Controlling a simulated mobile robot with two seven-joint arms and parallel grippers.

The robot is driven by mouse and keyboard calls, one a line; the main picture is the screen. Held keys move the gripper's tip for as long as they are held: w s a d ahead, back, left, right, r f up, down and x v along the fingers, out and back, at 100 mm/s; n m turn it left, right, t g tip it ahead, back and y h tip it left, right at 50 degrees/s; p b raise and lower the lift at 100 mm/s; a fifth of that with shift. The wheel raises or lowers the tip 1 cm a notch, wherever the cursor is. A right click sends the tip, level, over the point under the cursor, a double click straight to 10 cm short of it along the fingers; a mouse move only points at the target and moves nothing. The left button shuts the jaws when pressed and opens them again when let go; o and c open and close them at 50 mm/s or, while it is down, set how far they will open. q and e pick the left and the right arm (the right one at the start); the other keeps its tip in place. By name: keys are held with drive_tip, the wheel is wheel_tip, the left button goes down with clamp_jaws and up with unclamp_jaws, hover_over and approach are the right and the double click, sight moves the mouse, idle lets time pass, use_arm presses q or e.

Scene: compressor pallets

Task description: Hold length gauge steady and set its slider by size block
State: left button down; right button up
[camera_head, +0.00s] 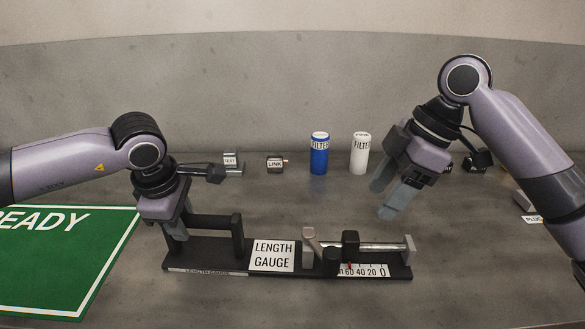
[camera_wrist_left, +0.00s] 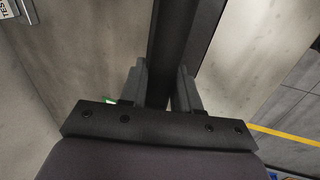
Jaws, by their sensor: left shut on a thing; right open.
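The length gauge (camera_head: 215,262) is a long black base lying on the table, with a labelled plate and a 60-40-20-0 scale at its right end. A black handle (camera_head: 212,220) rises at its left end. My left gripper (camera_head: 178,232) is shut on this handle; the wrist view shows the fingers (camera_wrist_left: 162,85) on either side of the dark bar (camera_wrist_left: 185,40). The black slider (camera_head: 350,242) sits on the rail, with a red mark near 60. A grey block (camera_head: 308,247) stands left of it; I cannot tell whether it is the size block. My right gripper (camera_head: 390,200) is open and empty above the table, behind the rail.
A blue filter (camera_head: 319,155) and a white filter (camera_head: 360,154) stand at the back. A link block (camera_head: 275,164), a test block (camera_head: 231,162) and a plug part (camera_head: 530,212) lie around. A green READY mat (camera_head: 60,260) covers the left.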

use_arm(q)
drive_tip(key=shift+s+f, duration=0.2)
drive_tip(key=shift+f, duration=0.15)
drive_tip(key=c, duration=0.7)
unclamp_jaws()
drive_tip(key=shift+w, duration=0.15)
drive_tip(key=shift+c, duration=0.2)
drive_tip(key=shift+r, duration=0.15)
drive_tip(key=shift+r, duration=0.1)
